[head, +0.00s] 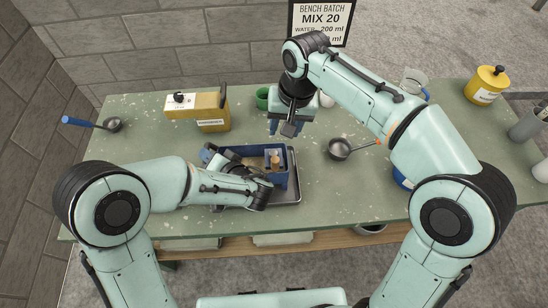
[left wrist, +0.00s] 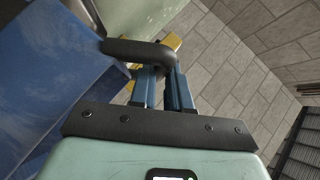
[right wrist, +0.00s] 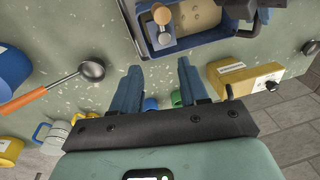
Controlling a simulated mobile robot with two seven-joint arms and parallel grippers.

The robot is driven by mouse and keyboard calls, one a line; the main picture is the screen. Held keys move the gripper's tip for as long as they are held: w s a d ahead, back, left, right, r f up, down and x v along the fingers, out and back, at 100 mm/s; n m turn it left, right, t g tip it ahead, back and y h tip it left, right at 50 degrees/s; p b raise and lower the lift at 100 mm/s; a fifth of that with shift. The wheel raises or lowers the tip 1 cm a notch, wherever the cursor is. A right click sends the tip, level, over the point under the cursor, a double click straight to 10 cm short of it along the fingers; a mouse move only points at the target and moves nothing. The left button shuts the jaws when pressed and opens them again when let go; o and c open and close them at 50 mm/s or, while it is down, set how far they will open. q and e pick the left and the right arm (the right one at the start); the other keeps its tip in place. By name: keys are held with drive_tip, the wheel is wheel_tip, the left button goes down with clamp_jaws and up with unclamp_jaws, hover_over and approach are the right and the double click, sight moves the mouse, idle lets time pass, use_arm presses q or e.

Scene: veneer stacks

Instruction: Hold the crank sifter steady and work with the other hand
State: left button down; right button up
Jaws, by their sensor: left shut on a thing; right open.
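The crank sifter, a blue box (head: 277,177), stands in a grey metal tray (head: 294,187) near the front of the green bench. In the right wrist view the sifter (right wrist: 216,35) shows a crank with a wooden knob (right wrist: 162,15) on its near side. My left gripper (left wrist: 163,80) is shut on the sifter's dark bar handle (left wrist: 135,50), beside the blue wall (left wrist: 45,80). In the head view my left arm hides part of the sifter. My right gripper (head: 287,126) is open and empty, pointing down behind the sifter; it also shows in the right wrist view (right wrist: 159,72).
A yellow box (head: 197,110) and a blue-handled ladle (head: 112,124) lie to the left. An orange-handled ladle (head: 340,149) lies right of the tray. A green cup (head: 262,98) stands behind. A yellow canister (head: 485,86) stands at the far right. The bench's left front is clear.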

sight(275, 159)
drive_tip(key=s, duration=0.1)
drive_tip(key=s+a, duration=0.1)
drive_tip(key=s+a+h, duration=0.1)
drive_tip(key=shift+a+r+n+g, duration=0.15)
drive_tip(key=shift+r+n+g, duration=0.25)
drive_tip(key=shift+s+a+h, duration=0.1)
drive_tip(key=shift+s+h, duration=0.2)
drive_tip(key=shift+s+f, duration=0.1)
drive_tip(key=shift+f, duration=4.35)
clamp_jaws()
